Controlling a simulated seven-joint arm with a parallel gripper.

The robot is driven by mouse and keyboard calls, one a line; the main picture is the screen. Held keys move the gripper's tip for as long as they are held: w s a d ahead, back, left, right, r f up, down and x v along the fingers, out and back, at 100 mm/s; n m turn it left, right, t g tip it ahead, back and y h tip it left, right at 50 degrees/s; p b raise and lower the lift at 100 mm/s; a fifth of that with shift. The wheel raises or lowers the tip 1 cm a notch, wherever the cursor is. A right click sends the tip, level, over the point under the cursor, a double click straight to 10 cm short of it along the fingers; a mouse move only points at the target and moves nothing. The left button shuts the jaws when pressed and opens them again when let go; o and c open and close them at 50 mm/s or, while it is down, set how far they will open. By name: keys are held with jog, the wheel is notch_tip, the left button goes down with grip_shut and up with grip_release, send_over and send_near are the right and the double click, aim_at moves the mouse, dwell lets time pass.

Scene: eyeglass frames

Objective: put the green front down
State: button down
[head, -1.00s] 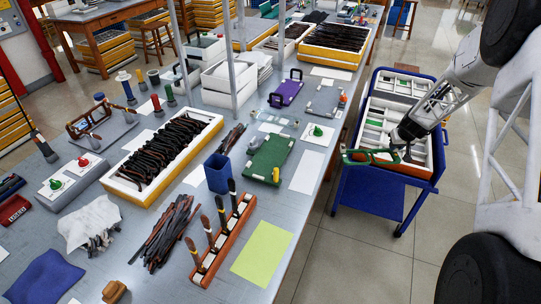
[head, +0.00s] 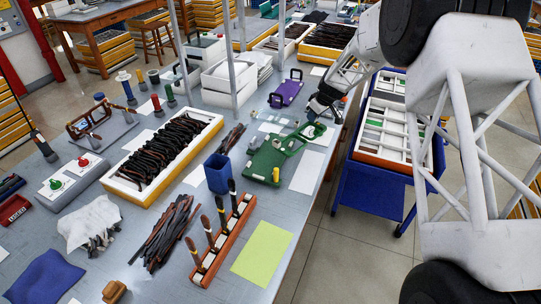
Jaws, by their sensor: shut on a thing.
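The green front (head: 293,140) is a green eyeglass front, held over the workbench at the upper right end of the green fixture (head: 268,163). My gripper (head: 314,119) is shut on the front's far right end. The front looks tilted, and its lower left part overlaps the fixture in the picture. I cannot tell whether it touches the fixture or hovers just above it. My jaws are small and dark here, so the exact grip is hard to see.
A white sheet (head: 307,171) lies right of the fixture. A purple fixture (head: 286,93) stands behind. A blue cup (head: 218,173) and a brush rack (head: 222,240) stand in front. The blue cart (head: 372,190) with its sectioned tray is beyond the bench edge.

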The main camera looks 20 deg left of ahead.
jog(key=s+a+r+n, duration=0.2)
jog(key=s+a, duration=0.1)
jog(key=a, duration=0.4)
jog(key=s+a+r+n+g, duration=0.1)
jog(key=s+a+n, duration=0.1)
jog(key=s+a, duration=0.2)
jog(key=a, duration=0.3)
jog(key=shift+r+g, duration=0.3)
jog(key=shift+r, duration=0.1)
jog(key=shift+f, duration=0.1)
send_over(271, 136)
jog(key=d, duration=0.2)
jog(key=shift+a+f, duration=0.2)
jog(key=shift+f, duration=2.8)
jog(key=shift+f, duration=1.9)
jog(key=shift+f, duration=0.15)
jog(key=c, duration=1.1)
grip_release()
jog(key=shift+o, duration=0.2)
jog(key=shift+r, duration=0.2)
